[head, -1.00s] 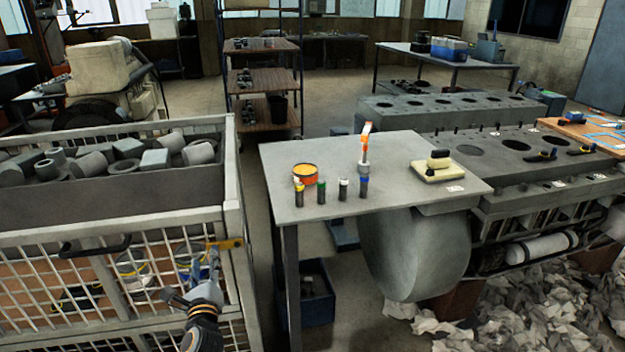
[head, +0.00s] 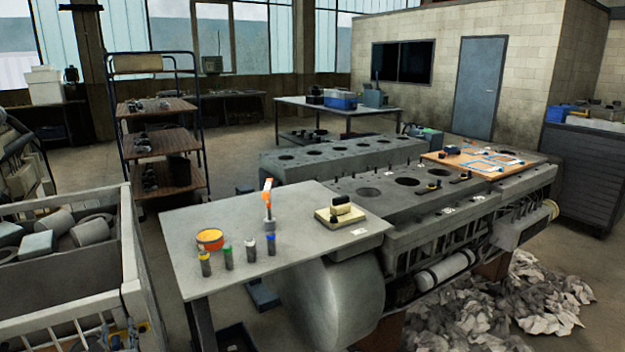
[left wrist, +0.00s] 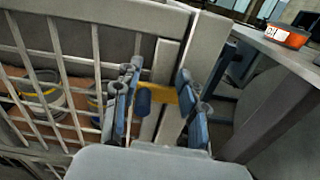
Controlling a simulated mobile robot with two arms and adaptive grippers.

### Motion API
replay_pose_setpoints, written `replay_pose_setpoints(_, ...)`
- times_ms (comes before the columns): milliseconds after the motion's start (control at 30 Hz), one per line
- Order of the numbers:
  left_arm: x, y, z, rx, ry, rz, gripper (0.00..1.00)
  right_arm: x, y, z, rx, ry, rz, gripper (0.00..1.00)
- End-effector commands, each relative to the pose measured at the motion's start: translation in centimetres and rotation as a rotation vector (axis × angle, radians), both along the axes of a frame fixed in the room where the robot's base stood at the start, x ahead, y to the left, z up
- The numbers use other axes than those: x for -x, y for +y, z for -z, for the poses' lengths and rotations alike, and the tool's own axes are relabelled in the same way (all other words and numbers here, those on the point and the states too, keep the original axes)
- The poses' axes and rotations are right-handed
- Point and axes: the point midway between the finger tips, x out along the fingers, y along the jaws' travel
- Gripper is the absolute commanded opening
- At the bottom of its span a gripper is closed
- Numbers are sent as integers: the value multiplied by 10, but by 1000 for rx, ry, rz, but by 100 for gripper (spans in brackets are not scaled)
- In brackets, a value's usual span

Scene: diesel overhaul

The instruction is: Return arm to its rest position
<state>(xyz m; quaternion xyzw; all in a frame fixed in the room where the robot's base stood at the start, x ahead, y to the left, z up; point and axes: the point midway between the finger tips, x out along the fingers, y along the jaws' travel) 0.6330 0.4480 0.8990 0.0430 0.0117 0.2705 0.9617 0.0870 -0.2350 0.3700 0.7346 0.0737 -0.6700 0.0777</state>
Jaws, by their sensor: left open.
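My left gripper (head: 125,338) shows only in part at the bottom left of the head view, beside the corner of the wire-sided crate (head: 128,230). In the left wrist view its two blue-grey fingers (left wrist: 158,100) are apart. A yellow bar (left wrist: 166,94) on the crate corner shows between and beyond them. I cannot tell whether a finger touches the bar. Nothing is held in the fingers. Most of the left arm is out of the head view. My right gripper is in neither view.
A grey table (head: 290,227) right of the crate carries an orange tin (head: 210,240), several small bottles and a cream block. An engine block (head: 375,200) stands behind it. Shelving (head: 158,150) stands behind.

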Motion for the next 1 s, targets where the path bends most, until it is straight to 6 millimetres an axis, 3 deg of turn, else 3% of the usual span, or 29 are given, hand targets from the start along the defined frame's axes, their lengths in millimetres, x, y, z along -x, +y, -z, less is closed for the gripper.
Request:
replay_pose_setpoints(167,-1,-4,-6,-99,54,4,42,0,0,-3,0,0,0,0)
replay_pose_setpoints(267,0,-17,-18,-226,68,53,42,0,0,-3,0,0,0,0)
replay_pose_setpoints(367,7,-56,-39,-508,90,181,42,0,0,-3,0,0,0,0)
replay_pose_setpoints(467,23,-125,-51,-914,130,382,42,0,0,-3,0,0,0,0)
replay_pose_setpoints(600,68,-220,-26,-1468,202,689,42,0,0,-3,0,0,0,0)
replay_pose_setpoints(700,115,-268,10,-1828,260,916,42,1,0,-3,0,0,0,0)
replay_pose_setpoints(800,169,-293,48,-2139,323,1144,42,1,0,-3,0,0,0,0)
replay_pose_setpoints(1000,250,-291,89,-2506,438,1476,42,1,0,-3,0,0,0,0)
